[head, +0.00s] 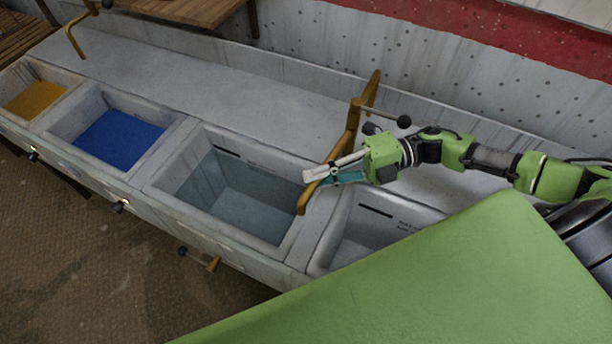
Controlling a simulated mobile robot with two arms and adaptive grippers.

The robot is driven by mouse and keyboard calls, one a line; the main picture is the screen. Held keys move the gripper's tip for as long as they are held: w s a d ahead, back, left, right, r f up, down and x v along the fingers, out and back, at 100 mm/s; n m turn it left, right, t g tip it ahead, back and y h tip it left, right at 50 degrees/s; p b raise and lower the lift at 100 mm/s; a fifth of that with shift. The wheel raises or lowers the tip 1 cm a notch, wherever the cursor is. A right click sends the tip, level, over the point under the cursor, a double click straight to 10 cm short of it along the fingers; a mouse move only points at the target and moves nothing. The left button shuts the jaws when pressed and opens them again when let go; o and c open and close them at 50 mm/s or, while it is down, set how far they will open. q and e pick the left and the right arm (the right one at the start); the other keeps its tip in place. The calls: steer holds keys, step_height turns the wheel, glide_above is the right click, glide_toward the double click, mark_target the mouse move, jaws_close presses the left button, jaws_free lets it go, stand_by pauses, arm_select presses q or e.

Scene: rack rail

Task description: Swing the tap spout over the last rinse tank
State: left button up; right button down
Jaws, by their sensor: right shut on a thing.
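The brass tap spout (352,127) rises from the back of the long counter at the right, and its down-turned end hangs near the wall between two tanks. My right gripper (322,176) is shut on the spout near that end. The large tank (235,196) to the left of the spout end holds clear greyish liquid. Another tank (345,257) lies to the right, partly hidden by the green surface in front. I cannot tell whether the spout end is over the large tank or its right rim. My left gripper is not in view.
A blue-filled tank (120,139) and a yellow-filled tank (35,99) lie farther left. A second brass tap (73,40) stands at the back left. The counter top behind the tanks is clear.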

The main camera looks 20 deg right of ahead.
steer(key=shift+s+d+f+n+g+b, duration=0.1)
steer(key=shift+s+d+n+g+b, duration=0.7)
steer(key=shift+g, duration=0.3)
steer(key=shift+a, duration=0.1)
steer(key=c, duration=2)
jaws_free()
